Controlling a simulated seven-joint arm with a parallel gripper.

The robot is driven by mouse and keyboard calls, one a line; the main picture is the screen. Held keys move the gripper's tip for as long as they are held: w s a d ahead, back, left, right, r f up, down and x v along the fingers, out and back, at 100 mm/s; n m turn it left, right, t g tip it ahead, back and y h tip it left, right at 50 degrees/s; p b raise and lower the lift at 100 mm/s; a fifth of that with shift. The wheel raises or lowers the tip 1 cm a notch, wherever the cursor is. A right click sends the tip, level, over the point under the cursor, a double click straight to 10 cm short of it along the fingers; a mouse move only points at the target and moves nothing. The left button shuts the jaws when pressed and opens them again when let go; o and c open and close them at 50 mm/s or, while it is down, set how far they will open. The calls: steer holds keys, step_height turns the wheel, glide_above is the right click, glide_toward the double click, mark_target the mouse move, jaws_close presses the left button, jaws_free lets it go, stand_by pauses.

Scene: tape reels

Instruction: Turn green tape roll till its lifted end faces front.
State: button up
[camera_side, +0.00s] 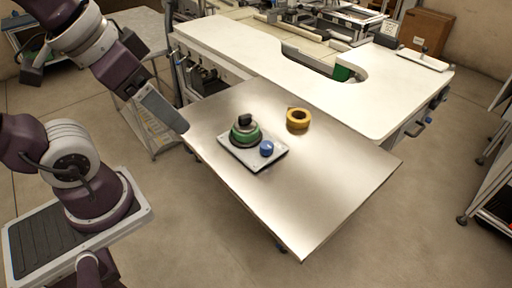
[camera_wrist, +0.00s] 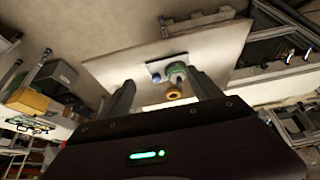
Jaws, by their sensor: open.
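The green tape roll (camera_side: 246,136) sits on a pale plate (camera_side: 271,160) on the metal table, with a black piece (camera_side: 244,120) on top of it. Its lifted end is too small to make out. A blue knob-like thing (camera_side: 266,148) is on the same plate, to the right of the roll. In the wrist view, the green roll (camera_wrist: 177,70) shows between and beyond the two fingers of my gripper (camera_wrist: 163,85). My gripper is open and empty, well away from the roll.
A yellow tape roll (camera_side: 298,118) lies on the metal table (camera_side: 330,180), behind and right of the plate. The table's right and front parts are clear. A white workbench (camera_side: 260,55) adjoins its back edge.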

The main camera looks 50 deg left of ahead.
steer(key=n+g, duration=0.5)
steer(key=n, duration=1)
glide_above(245, 115)
step_height(245, 115, down, 7)
steer(key=shift+a+r, duration=0.1)
step_height(245, 115, down, 6)
steer(key=shift+r, duration=0.15)
steer(key=shift+f, duration=0.6)
steer(key=c, duration=1.6)
steer(key=n, duration=0.5)
jaws_close()
steer(key=o, duration=1.6)
jaws_free()
